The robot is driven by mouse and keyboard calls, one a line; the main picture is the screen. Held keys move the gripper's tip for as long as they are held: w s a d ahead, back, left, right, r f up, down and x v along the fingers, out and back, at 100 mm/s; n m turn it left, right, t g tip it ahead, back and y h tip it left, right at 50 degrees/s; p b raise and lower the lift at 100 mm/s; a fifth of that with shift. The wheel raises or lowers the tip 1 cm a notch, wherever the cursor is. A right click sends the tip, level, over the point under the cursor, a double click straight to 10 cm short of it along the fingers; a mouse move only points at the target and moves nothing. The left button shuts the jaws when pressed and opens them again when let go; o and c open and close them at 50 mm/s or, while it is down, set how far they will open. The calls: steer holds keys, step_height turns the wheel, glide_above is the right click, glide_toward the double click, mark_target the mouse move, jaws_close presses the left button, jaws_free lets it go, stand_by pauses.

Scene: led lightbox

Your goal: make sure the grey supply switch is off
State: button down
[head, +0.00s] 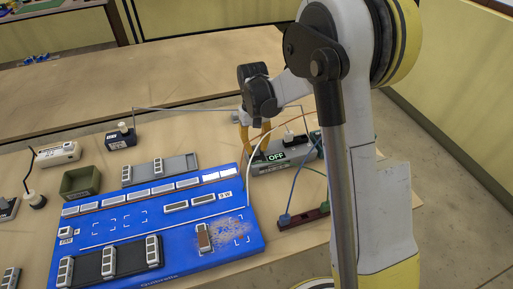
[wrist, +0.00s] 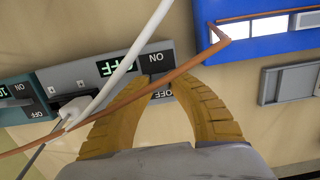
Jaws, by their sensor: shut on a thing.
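The grey supply (head: 258,169) stands behind the right end of the blue board, and its display (head: 276,156) reads OFF in green. In the wrist view the display (wrist: 118,65) appears upside down, beside the dark switch plate (wrist: 155,58) with ON and OFF marks. My gripper (head: 256,152) reaches down onto the supply from above. In the wrist view its yellow fingers (wrist: 163,82) are closed in on the switch between the two marks. The fingertips hide most of the rocker, so its tilt cannot be read.
A white cable and an orange-brown wire (wrist: 190,62) cross in front of the fingers. A second supply (wrist: 22,95) stands close beside the grey one. The blue board (head: 180,215) holds several white modules. A dark red terminal block (head: 303,217) with blue wires lies to the right.

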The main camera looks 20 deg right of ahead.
steer(key=shift+w+f+g, duration=0.1)
steer(key=shift+w+g, duration=0.1)
steer(key=shift+g, duration=0.55)
steer(key=shift+w+f+g, duration=0.1)
steer(key=shift+w+g, duration=0.1)
steer(key=shift+g, duration=0.55)
steer(key=c, duration=1.2)
jaws_free()
steer(key=shift+r, duration=0.1)
steer(key=v, duration=1.2)
steer(key=shift+w, duration=0.15)
